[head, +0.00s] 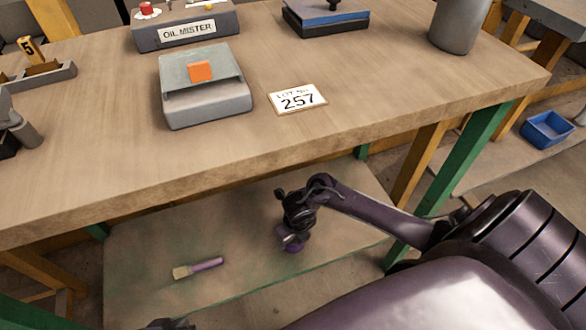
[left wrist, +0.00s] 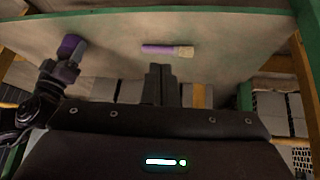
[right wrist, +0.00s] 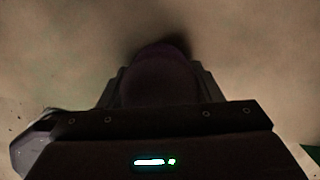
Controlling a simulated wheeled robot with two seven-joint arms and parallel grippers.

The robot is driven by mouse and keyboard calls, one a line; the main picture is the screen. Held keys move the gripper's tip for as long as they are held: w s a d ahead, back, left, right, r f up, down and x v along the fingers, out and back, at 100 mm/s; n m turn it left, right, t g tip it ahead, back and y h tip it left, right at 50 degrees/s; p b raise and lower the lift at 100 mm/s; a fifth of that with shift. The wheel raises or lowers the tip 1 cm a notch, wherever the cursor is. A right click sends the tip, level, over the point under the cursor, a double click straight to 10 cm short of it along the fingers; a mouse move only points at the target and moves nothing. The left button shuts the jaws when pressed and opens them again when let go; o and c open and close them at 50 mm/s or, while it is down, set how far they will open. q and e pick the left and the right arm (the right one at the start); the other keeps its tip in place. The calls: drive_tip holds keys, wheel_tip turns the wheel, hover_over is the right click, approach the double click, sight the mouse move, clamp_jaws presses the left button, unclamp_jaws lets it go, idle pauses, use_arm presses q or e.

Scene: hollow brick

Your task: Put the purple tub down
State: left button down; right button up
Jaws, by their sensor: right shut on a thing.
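The purple tub (head: 294,247) is at the lower shelf (head: 340,190), under the workbench. My right gripper (head: 292,232) is shut on it from above. In the right wrist view the tub (right wrist: 160,78) is a dark round shape between the fingers, close over the shelf surface. I cannot tell whether it touches the shelf. The tub also shows at the left of the left wrist view (left wrist: 69,45). My left gripper (left wrist: 164,85) has its fingers together with nothing seen between them. Only a dark bit of the left arm shows at the bottom edge of the head view.
A brush with a purple handle (head: 206,264) lies on the shelf, left of the tub. The workbench top (head: 380,90) overhangs the shelf and holds a grey box (head: 205,100) and a 257 card (head: 297,98). A green leg (head: 470,150) stands to the right. Shelf between brush and tub is bare.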

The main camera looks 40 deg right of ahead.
drive_tip(key=o, duration=1.1)
